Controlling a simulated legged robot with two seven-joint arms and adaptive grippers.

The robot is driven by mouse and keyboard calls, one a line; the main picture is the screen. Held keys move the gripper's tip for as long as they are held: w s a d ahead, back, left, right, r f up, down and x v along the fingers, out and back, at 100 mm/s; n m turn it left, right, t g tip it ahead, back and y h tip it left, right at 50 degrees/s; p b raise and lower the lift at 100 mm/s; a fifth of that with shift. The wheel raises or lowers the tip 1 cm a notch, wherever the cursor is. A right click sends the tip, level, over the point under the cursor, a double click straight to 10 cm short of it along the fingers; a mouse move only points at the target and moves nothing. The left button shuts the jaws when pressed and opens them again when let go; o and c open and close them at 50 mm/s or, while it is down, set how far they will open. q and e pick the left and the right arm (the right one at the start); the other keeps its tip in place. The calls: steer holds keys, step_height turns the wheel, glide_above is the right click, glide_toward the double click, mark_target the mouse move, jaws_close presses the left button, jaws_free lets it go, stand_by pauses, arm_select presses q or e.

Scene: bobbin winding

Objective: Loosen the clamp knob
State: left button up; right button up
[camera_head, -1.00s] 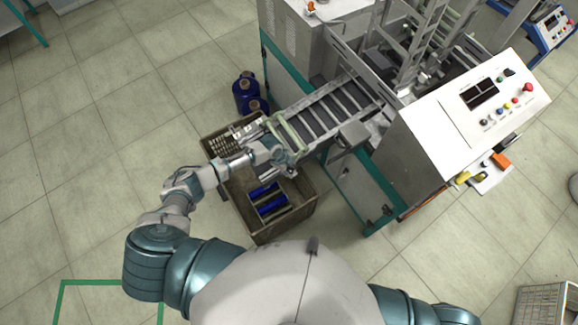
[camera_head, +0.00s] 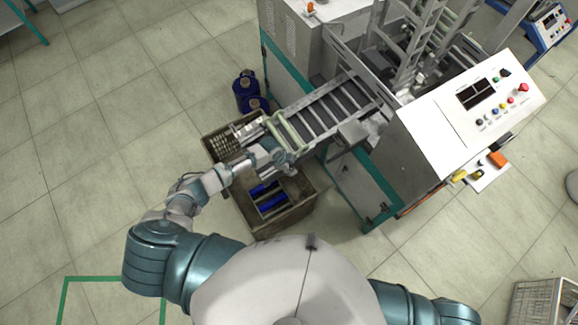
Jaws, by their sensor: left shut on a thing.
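My left gripper (camera_head: 284,158) is at the lower end of the machine's sloping chute (camera_head: 326,110), by its near side and the pale rollers there. It is shut on a small part, which fits the clamp knob. The fingers and wrist hide the knob, so its shape and how far it is turned cannot be seen. My right gripper is out of view; only part of the right arm shows at the bottom right.
A brown crate (camera_head: 293,218) with blue bobbins (camera_head: 268,203) stands under my left forearm. Blue spools (camera_head: 246,88) stand behind the chute end. The machine's control panel (camera_head: 482,100) is at right. A wire basket (camera_head: 537,302) sits at bottom right. The left floor is clear.

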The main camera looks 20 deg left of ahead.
arm_select(q)
steer(key=shift+w, duration=0.1)
steer(key=o, duration=1.1)
steer(key=shift+o, duration=0.2)
steer(key=shift+r, duration=0.2)
steer(key=v, duration=1.1)
steer(key=shift+r, duration=0.25)
steer(key=shift+a, duration=0.15)
